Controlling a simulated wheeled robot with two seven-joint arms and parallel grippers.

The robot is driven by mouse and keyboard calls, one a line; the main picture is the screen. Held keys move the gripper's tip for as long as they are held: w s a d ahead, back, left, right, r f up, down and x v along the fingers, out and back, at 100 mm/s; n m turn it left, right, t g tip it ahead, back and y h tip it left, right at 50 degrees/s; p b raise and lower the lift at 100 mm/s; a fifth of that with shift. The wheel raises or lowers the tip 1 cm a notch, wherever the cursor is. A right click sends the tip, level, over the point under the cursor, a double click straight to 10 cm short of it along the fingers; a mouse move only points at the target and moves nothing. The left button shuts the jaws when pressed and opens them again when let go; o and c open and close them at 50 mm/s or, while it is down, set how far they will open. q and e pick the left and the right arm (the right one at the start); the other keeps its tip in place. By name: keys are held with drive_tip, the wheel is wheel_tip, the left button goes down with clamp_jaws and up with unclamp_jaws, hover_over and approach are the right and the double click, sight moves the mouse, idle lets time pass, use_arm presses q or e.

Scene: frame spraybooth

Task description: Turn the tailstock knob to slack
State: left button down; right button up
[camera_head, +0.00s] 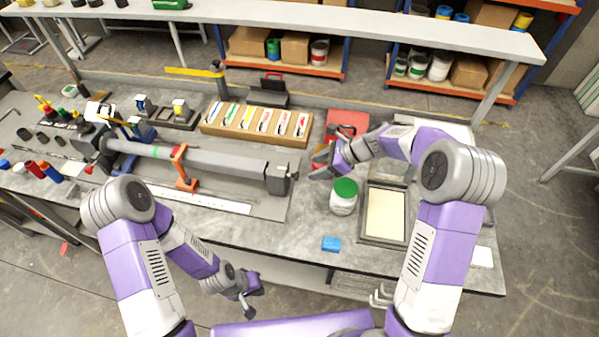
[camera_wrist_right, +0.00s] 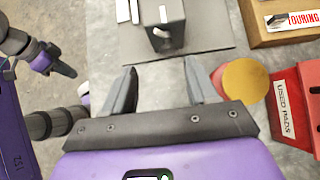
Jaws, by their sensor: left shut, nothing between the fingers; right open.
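The tailstock (camera_head: 279,178) is the dark grey block at the right end of the long grey frame jig on the bench. Its small pale knob (camera_head: 295,176) sticks out on the right. In the right wrist view the tailstock (camera_wrist_right: 160,12) is at the top, with the knob (camera_wrist_right: 163,42) on its near face. My right gripper (camera_head: 318,167) is open and empty, a little right of the knob. In the wrist view its fingers (camera_wrist_right: 160,88) are spread, with the knob ahead of them and apart. My left gripper (camera_head: 250,292) is shut and empty, low in front of the bench.
A green-lidded jar (camera_head: 343,196) and a framed tray (camera_head: 385,214) stand near my right forearm. A red used-pads bin (camera_wrist_right: 298,105) and a yellow-brown disc (camera_wrist_right: 245,80) lie close right of the right finger. A wooden card rack (camera_head: 256,136) stands behind the jig.

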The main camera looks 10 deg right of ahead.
sight(295, 176)
use_arm(q)
drive_tip(key=shift+w+f+b, duration=0.35)
drive_tip(key=shift+f+b, duration=0.05)
drive_tip(key=shift+f, duration=0.25)
drive_tip(key=shift+w+f+b, duration=0.3)
drive_tip(key=shift+f+b, duration=0.05)
drive_tip(key=shift+f, duration=0.25)
use_arm(e)
drive_tip(key=w+d+x, duration=0.1)
drive_tip(key=x, duration=0.8)
drive_tip(key=shift+f, duration=0.55)
drive_tip(key=c, duration=1)
use_arm(q)
wheel_tip(295, 176, down, 18)
drive_tip(key=b, duration=1.8)
use_arm(e)
drive_tip(key=shift+s+a+f+n+t+h, duration=0.1)
drive_tip(key=shift+s+n+t+h, duration=0.1)
drive_tip(key=shift+n+t, duration=0.5)
drive_tip(key=shift+s+f+n+t+h, duration=0.1)
drive_tip(key=shift+n+t+h, duration=0.15)
drive_tip(key=shift+t, duration=0.85)
drive_tip(key=shift+s+f+n+t+h, duration=0.15)
drive_tip(key=shift+n+t, duration=0.4)
drive_tip(key=shift+t, duration=0.35)
drive_tip(key=shift+c, duration=0.2)
drive_tip(key=shift+r, duration=0.15)
